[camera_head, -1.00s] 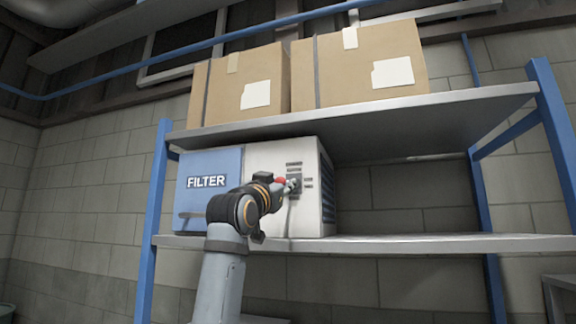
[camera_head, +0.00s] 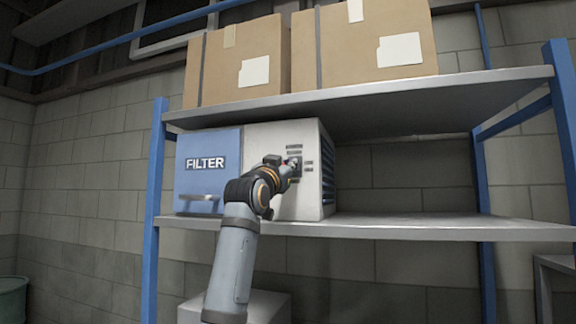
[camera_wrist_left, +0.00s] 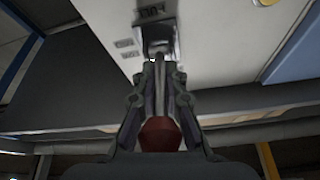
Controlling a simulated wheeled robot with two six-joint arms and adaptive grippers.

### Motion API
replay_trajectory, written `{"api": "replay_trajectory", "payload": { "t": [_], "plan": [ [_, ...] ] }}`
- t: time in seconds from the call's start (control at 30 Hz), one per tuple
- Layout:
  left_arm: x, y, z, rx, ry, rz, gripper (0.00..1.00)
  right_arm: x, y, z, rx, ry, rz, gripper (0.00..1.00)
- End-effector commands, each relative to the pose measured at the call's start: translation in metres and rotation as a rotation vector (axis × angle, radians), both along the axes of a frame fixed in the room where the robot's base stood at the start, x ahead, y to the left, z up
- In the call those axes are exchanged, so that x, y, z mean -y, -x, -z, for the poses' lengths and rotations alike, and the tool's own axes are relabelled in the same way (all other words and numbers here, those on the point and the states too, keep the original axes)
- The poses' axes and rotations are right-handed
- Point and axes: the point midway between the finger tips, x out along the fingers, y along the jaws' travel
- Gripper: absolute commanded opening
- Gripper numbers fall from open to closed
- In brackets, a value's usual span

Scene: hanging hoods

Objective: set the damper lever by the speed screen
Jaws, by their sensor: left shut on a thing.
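The white-and-blue unit (camera_head: 262,209) stands on the shelf, its blue left panel marked FILTER. Its white face has a dark slot plate (camera_head: 296,176) with small dark labels around it. My left gripper (camera_head: 293,167) is at this plate. In the left wrist view, the gripper's fingers (camera_wrist_left: 160,75) are closed in front of the slot plate (camera_wrist_left: 157,38). The lever's exact setting is hidden by the gripper. I cannot pick out a readable speed screen. My right gripper is not in view.
Two cardboard boxes (camera_head: 240,62) sit on the upper shelf (camera_head: 380,100), above the unit. The lower shelf (camera_head: 420,226) is clear to the right of the unit. Blue posts (camera_head: 155,200) flank the rack. A green bin (camera_head: 12,298) stands at the far left.

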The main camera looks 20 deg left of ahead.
Motion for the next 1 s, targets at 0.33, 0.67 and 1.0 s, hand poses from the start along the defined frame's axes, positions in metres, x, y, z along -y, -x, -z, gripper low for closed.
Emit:
{"api": "replay_trajectory", "payload": {
  "t": [0.33,0.67,1.0],
  "plan": [
    [0.000,0.000,-0.003,-0.006,-0.001,0.001,0.00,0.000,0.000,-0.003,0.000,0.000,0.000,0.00],
    [0.000,-0.002,-0.022,-0.284,-0.010,0.000,0.00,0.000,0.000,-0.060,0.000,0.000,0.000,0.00],
    [0.000,-0.002,-0.016,-0.344,-0.012,-0.001,0.00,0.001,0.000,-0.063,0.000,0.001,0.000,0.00]
  ]
}}
